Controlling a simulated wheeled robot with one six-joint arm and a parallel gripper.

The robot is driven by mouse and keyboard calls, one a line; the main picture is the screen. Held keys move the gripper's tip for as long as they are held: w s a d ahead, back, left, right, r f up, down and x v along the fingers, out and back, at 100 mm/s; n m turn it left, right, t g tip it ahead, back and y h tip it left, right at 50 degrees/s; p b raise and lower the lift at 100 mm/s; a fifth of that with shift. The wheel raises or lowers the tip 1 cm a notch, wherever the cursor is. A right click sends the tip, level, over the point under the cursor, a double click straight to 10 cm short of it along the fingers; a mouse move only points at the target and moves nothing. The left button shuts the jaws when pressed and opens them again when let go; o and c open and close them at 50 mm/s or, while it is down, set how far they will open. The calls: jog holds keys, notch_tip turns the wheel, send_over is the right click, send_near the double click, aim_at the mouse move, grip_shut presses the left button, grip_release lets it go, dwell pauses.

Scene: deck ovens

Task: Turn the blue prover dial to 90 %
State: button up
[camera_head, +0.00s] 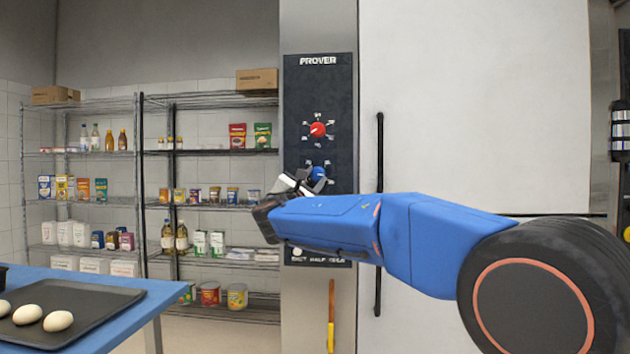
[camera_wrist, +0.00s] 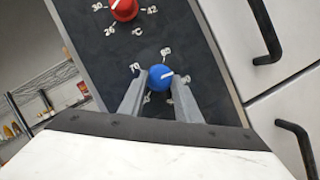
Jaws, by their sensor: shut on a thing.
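The blue prover dial (camera_head: 317,173) is on the dark prover panel (camera_head: 318,95), below the red dial (camera_head: 317,129). In the wrist view the blue dial (camera_wrist: 160,77) sits between the two fingers of my gripper (camera_wrist: 160,88), which is shut on it. Its white pointer line points right and slightly up in that tilted view. Labels around it include 70 at the left and one that looks like 80 at the top; those lower down are partly hidden by the fingers. In the head view my gripper (camera_head: 305,182) covers part of the dial and its scale.
A tall white door with a dark vertical handle (camera_head: 379,215) stands right of the panel. Shelves (camera_head: 210,150) with food packages stand at the left. A blue table (camera_head: 165,290) holds a dark tray (camera_head: 95,292) with several pale, egg-shaped pieces.

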jog(key=m, duration=0.2)
jog(key=m+g+h, duration=0.1)
jog(key=m, duration=0.1)
jog(key=m+g, duration=0.1)
jog(key=m, duration=0.1)
jog(key=shift+a+r+h, duration=0.15)
jog(key=shift+a+h, duration=0.1)
jog(key=shift+h, duration=0.05)
jog(key=shift+m, duration=0.3)
jog(key=o, duration=1.1)
jog(key=shift+c, duration=0.2)
jog(key=v, duration=1.7)
jog(key=shift+a, duration=0.15)
jog(key=shift+s, duration=0.15)
